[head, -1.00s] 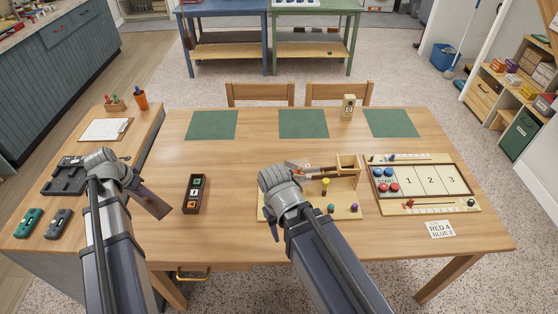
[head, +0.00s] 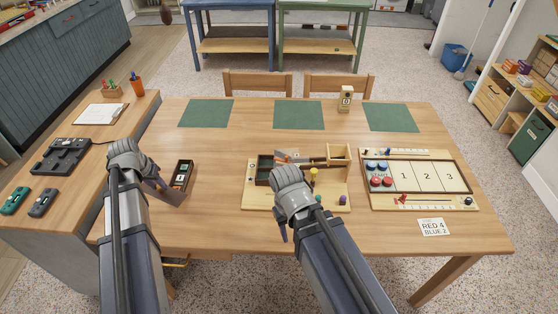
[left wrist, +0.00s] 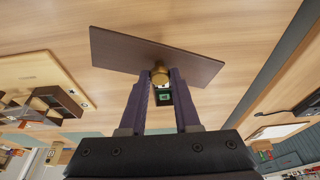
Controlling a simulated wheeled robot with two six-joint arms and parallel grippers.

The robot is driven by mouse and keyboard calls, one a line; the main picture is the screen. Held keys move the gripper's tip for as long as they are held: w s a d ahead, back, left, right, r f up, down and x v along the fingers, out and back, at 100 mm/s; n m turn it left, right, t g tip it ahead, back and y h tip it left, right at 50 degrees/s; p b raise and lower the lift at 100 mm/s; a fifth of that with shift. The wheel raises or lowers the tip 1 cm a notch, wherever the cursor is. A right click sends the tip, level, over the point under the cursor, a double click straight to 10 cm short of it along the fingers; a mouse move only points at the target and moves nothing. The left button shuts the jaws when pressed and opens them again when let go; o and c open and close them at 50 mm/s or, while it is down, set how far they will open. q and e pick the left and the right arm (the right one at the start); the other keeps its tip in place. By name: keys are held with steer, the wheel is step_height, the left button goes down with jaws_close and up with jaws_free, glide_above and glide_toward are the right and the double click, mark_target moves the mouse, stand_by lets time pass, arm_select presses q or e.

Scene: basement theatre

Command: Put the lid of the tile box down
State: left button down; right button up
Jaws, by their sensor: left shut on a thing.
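My left gripper (head: 148,180) is shut on the knob of the lid. In the left wrist view the lid (left wrist: 125,50) is a flat dark brown plate with a brass knob (left wrist: 159,75) between the two fingers (left wrist: 159,95). In the head view the lid (head: 166,194) overlaps the left edge of the tile box, and I cannot tell its height above the table. The tile box (head: 184,172) is dark, open on top, with a few tiles inside. My right gripper (head: 290,215) is over the wooden game board; its fingers are mostly hidden.
The game board (head: 256,200) with compartments and pegs is right of the tile box. A numbered board (head: 420,203) and a score card (head: 433,227) lie farther right. Green mats (head: 298,115) lie along the back. The table between the tile box and the mats is clear.

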mark_target(159, 197)
arm_select(q)
step_height(159, 197, down, 10)
steer(key=b, duration=1)
steer(key=shift+f, duration=0.15)
steer(key=c, duration=0.6)
jaws_free()
steer(key=p+v, duration=1.1)
steer(key=v, duration=0.1)
steer(key=shift+r, duration=0.2)
